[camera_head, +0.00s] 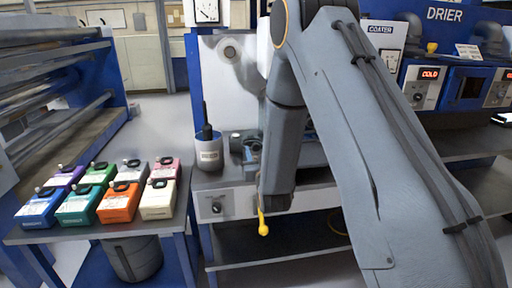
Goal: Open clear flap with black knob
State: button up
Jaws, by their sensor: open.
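I cannot make out a clear flap; my arm covers the middle of the picture and may hide it. A dark round knob (216,207) is on the pale front panel (235,203) of the middle bench, left of the lower end of my arm. I cannot tell whether it belongs to a flap. My arm rises from the lower right, bends at the top and comes down over this bench. My gripper cannot be made out; it seems hidden behind the lower arm link.
A yellow-tipped lever (263,226) hangs just below the arm's lower end. A grey cup (209,152) stands on the bench. Several coloured boxes (118,203) fill the left table. The drier (462,90) is at right, with rollers (60,130) far left.

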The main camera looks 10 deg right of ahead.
aim_at(256, 148)
jog(key=shift+w, duration=1.6)
jog(key=shift+c, duration=0.3)
grip_shut()
